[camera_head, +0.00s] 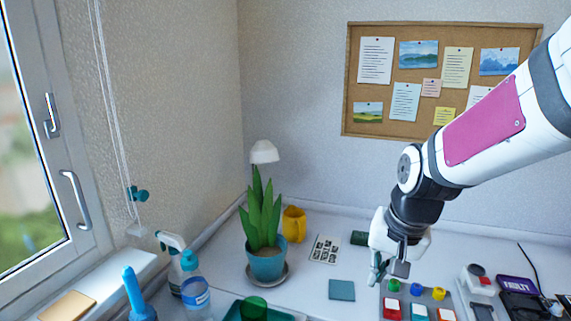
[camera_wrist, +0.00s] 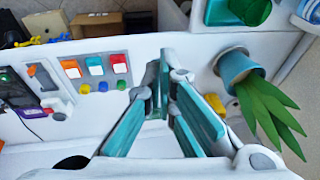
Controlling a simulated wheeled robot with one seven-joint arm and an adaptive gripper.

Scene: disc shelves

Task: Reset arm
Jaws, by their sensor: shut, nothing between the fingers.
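My gripper (camera_head: 376,274) hangs from my arm at the right of the head view, above the desk beside a panel of coloured buttons and switches (camera_head: 416,302). In the wrist view my gripper (camera_wrist: 165,78) shows its two teal-padded fingers drawn together toward the tips, with nothing held. The panel also shows in the wrist view (camera_wrist: 97,72), left of the fingers. Whether the fingertips touch anything is not clear.
A green cup (camera_head: 253,308) is at the front. A corkboard (camera_head: 357,130) hangs behind. Bare desk lies around the teal note (camera_head: 342,290).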

